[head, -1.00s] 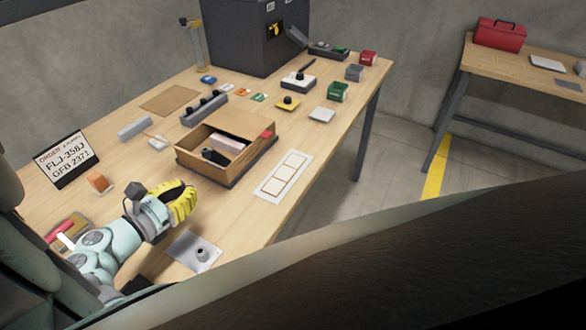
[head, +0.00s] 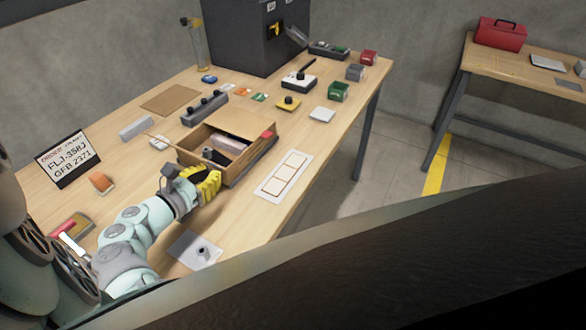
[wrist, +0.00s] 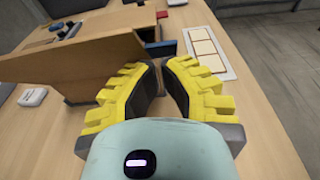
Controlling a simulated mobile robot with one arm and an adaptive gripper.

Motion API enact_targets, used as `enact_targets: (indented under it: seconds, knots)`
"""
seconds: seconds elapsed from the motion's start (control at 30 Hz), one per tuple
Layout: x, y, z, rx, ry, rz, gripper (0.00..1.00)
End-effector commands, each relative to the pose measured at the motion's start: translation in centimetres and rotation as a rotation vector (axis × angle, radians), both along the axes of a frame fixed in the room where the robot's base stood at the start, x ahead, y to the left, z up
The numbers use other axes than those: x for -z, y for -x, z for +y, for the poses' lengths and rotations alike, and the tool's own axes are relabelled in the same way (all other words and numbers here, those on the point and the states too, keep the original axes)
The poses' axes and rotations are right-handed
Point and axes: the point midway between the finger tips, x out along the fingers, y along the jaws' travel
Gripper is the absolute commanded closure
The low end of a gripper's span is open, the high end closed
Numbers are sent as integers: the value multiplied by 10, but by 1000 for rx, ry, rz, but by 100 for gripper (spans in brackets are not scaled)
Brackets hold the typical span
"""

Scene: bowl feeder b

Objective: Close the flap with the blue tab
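The brown box (head: 232,182) stands open on the table, with a tan panel raised at its back and dark and pale items inside. In the wrist view a brown flap (wrist: 95,52) stands tilted outward at the box. A small blue tab (wrist: 161,48) shows at its right end, just beyond my fingertips. A red tab (wrist: 162,15) sits farther back; it also shows in the head view (head: 267,135).
A white card with framed squares (head: 284,173) lies right of the box. A grey plate with a knob (head: 196,250) lies near the front edge. An order sign (head: 68,158) and orange block (head: 101,182) are at left. Several small items stand behind the box.

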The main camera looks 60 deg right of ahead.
Motion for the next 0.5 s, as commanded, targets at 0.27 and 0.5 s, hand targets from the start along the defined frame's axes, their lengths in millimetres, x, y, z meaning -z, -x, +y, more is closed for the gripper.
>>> enact_targets:
  seconds: [0.27, 0.5]
  knots:
    - [-6, -1, -1, -2, -41, 3, 100]
    - [-8, -2, -2, -3, -65, 2, 100]
